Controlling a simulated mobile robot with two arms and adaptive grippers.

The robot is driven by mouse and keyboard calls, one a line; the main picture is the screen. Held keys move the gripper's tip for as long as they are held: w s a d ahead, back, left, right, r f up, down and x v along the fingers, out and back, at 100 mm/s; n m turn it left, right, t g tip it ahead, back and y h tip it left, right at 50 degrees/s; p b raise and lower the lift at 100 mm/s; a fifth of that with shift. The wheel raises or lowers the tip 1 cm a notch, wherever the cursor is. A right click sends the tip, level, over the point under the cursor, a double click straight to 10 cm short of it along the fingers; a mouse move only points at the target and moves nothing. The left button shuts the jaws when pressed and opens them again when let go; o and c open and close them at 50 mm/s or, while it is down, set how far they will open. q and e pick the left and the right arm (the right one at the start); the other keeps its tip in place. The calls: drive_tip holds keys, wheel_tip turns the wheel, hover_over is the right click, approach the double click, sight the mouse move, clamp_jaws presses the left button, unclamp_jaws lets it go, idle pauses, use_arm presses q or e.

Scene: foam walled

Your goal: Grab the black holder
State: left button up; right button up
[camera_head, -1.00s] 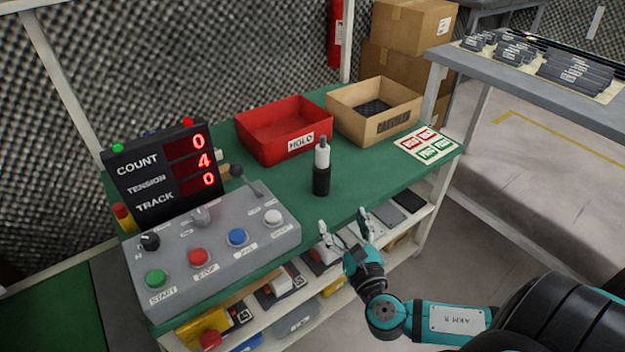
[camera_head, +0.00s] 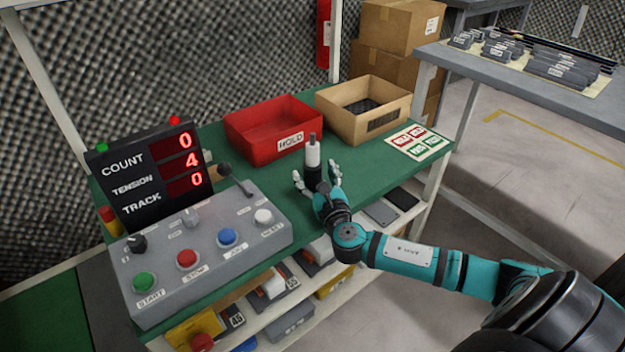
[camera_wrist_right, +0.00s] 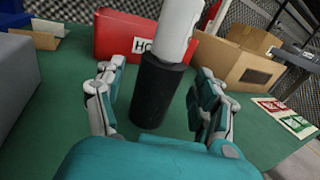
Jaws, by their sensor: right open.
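The black holder (camera_wrist_right: 157,92) stands upright on the green bench top, with a white cylinder (camera_head: 312,152) with a grey tip set in its top. In the head view its lower part is hidden behind my right gripper (camera_head: 317,184). In the right wrist view the holder stands between the two spread fingers of my right gripper (camera_wrist_right: 160,105). A gap shows on each side of it, so the fingers look apart from it. My left gripper is not in view.
A red HOLD bin (camera_head: 270,130) and a cardboard box (camera_head: 375,118) stand behind the holder. A grey control panel (camera_head: 200,255) with a COUNT display (camera_head: 150,175) is at left. A card with red and green labels (camera_head: 418,142) lies at right.

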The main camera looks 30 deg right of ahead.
drive_tip(key=shift+x, duration=1.15)
drive_tip(key=c, duration=1.4)
